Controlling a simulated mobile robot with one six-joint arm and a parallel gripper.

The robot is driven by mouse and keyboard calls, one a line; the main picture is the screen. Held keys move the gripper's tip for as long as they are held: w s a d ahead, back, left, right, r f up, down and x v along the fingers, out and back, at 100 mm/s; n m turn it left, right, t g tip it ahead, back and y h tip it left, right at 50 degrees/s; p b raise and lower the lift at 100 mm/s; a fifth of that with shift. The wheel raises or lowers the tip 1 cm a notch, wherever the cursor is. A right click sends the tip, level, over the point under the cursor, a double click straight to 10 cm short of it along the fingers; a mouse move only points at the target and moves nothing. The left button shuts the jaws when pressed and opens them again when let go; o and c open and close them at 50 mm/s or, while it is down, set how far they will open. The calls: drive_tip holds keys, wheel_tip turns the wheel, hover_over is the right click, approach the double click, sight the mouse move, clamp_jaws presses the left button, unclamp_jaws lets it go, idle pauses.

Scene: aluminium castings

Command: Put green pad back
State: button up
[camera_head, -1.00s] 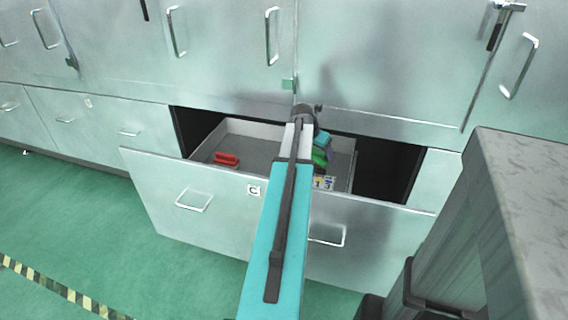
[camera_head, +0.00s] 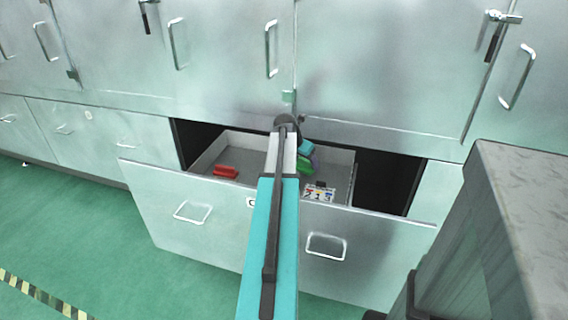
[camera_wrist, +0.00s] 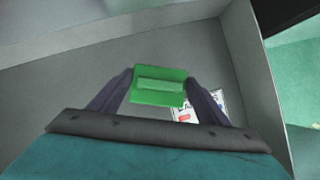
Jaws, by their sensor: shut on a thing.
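The green pad (camera_wrist: 158,86) is a small bright green block with a raised bar on top. My gripper (camera_wrist: 160,92) is shut on it, with one dark finger at each side. In the head view the green pad (camera_head: 305,192) is inside the open drawer (camera_head: 347,176), beside a white numbered card (camera_head: 318,195). The card (camera_wrist: 186,113) also shows in the wrist view, partly hidden by the pad and the right finger. I cannot tell whether the pad touches the drawer floor.
A red pad (camera_head: 226,171) lies in the drawer to the left. The drawer front (camera_head: 160,205) and side walls stand around the gripper. Closed cabinet doors (camera_head: 220,50) are above. A grey block-like unit (camera_head: 520,200) stands at the right.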

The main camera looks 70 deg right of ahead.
drive_tip(key=w+d, duration=0.1)
drive_tip(key=w, duration=0.5)
drive_tip(key=w+d+f, duration=0.1)
drive_tip(key=w, duration=0.2)
drive_tip(key=shift+w+d+b, duration=0.3)
drive_tip(key=shift+f+b, duration=0.3)
drive_tip(key=shift+f, duration=1.4)
drive_tip(key=shift+s, duration=0.1)
drive_tip(key=o, duration=1)
drive_tip(key=shift+f, duration=0.1)
drive_tip(key=p+v, duration=0.1)
drive_tip(key=v, duration=1.1)
drive_tip(key=shift+r+p, duration=0.25)
drive_tip(key=shift+p, duration=0.05)
